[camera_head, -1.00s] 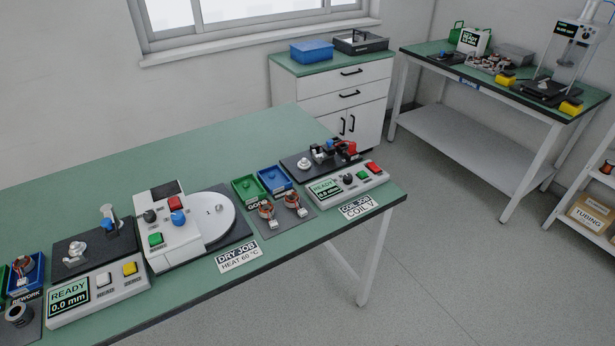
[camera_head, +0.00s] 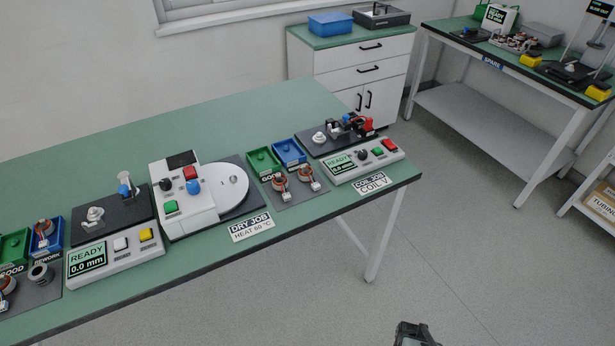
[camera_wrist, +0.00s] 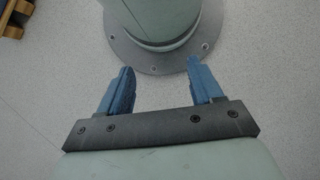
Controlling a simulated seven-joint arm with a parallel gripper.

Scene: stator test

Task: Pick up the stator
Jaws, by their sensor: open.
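Two stators with copper-coloured windings, one (camera_head: 280,181) and another (camera_head: 306,172), sit side by side on a grey mat (camera_head: 290,197) in front of a green and a blue bin. Another stator (camera_head: 43,229) lies in the blue REWORK bin at the far left. A further one (camera_head: 5,284) is partly cut off by the left edge, beside a plain grey ring-shaped part (camera_head: 40,273). My gripper (camera_wrist: 161,72) shows in the wrist view with two blue fingers apart, nothing between them, above the pale floor. No stator shows in that view.
The green bench (camera_head: 230,115) also carries a white dryer with a round plate (camera_head: 219,188), a READY 0.0 mm tester (camera_head: 115,252) and a coil tester (camera_head: 365,160). A drawer cabinet (camera_head: 345,68) and a second bench (camera_head: 475,42) stand behind. Open floor lies in front.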

